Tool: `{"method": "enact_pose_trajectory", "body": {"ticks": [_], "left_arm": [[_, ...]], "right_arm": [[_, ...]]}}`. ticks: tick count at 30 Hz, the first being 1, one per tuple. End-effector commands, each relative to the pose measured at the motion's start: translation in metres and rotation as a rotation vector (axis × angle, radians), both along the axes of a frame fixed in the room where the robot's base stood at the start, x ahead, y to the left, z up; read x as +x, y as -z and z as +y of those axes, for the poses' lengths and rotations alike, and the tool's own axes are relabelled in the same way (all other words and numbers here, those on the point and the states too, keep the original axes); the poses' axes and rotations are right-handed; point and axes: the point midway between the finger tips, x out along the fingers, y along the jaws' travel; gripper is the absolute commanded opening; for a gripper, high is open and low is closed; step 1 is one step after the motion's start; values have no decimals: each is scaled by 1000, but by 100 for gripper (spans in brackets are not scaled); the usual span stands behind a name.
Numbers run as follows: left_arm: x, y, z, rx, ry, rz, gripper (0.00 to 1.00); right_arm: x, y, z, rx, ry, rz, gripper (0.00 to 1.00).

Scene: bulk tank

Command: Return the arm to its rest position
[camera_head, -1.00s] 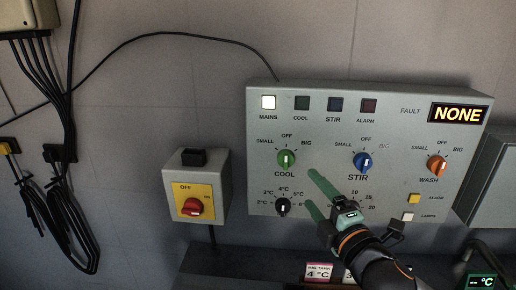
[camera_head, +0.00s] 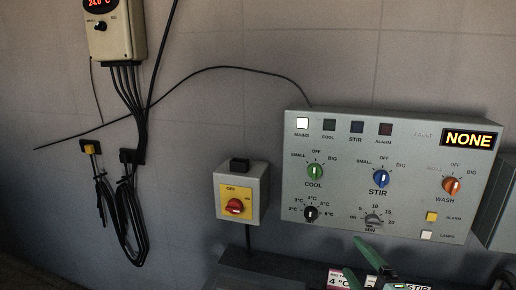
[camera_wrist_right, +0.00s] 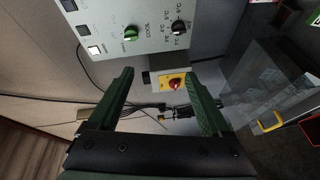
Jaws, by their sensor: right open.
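My right gripper (camera_head: 361,263) shows at the bottom edge of the head view, its green fingers spread apart below the control panel (camera_head: 335,205). In the right wrist view the right gripper (camera_wrist_right: 160,85) is open and empty, with its two fingers well apart. Nothing lies between the fingers except the distant wall and switch box. The fingers appear clear of the panel. Most of the right arm is out of the head view. My left gripper is not in view.
The panel carries a green COOL knob (camera_head: 314,172), a blue STIR knob (camera_head: 381,178) and an orange WASH knob (camera_head: 451,186). A switch box (camera_head: 256,190) with a red knob (camera_head: 235,207) is left of it. Cables (camera_head: 133,215) hang farther left. A ledge with small cards (camera_head: 340,280) lies below.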

Motion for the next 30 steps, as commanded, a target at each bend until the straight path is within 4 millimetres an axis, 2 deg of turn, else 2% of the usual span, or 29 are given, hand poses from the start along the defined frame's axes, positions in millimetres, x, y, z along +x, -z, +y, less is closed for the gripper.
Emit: {"method": "enact_pose_trajectory", "body": {"ticks": [1,5,8,12,16,19,22,25,30], "left_arm": [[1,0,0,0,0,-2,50],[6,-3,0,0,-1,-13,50],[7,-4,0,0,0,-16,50],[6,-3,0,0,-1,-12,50],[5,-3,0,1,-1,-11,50],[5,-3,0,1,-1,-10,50],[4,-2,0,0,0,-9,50],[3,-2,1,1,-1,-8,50],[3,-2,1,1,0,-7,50]], "right_arm": [[-3,25,2,69,2,58,82],[-16,88,10,269,18,203,82],[-38,147,15,455,61,334,82],[-89,234,21,749,180,525,82],[-145,297,25,980,322,657,82],[-181,328,26,1103,417,717,82],[-204,344,26,1177,481,748,82],[-214,351,27,1208,509,759,82],[-215,352,27,1211,511,760,82]]}}
